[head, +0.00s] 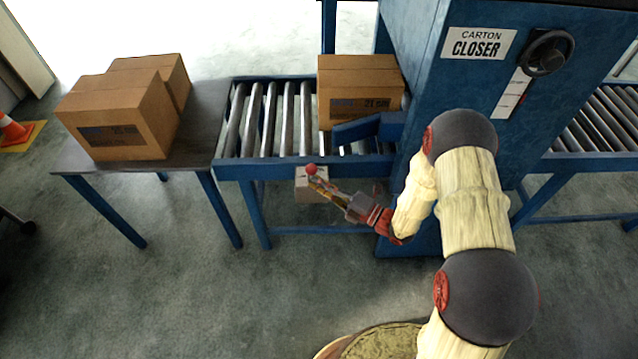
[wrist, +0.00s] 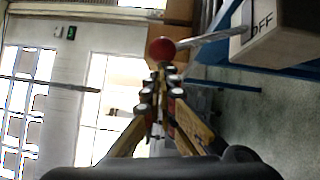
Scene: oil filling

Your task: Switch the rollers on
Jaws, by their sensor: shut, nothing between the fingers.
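The roller switch is a pale box (head: 311,192) on the near side of the roller conveyor (head: 268,120), below its rail. It has a lever with a red ball knob (head: 311,169). In the wrist view the knob (wrist: 161,49) sits at the end of a metal rod that runs to the box (wrist: 280,38), where "OFF" is readable. My gripper (head: 319,182) is shut and empty, its tips (wrist: 161,68) right by the knob, just below it in the picture. I cannot tell whether they touch. The gripper hides part of the box in the head view.
A carton (head: 360,80) stands on the rollers before the blue carton closer (head: 440,100). Two cartons (head: 120,115) rest on a dark table (head: 205,125) at the left. An orange cone (head: 14,130) stands at far left. The floor in front of the conveyor is clear.

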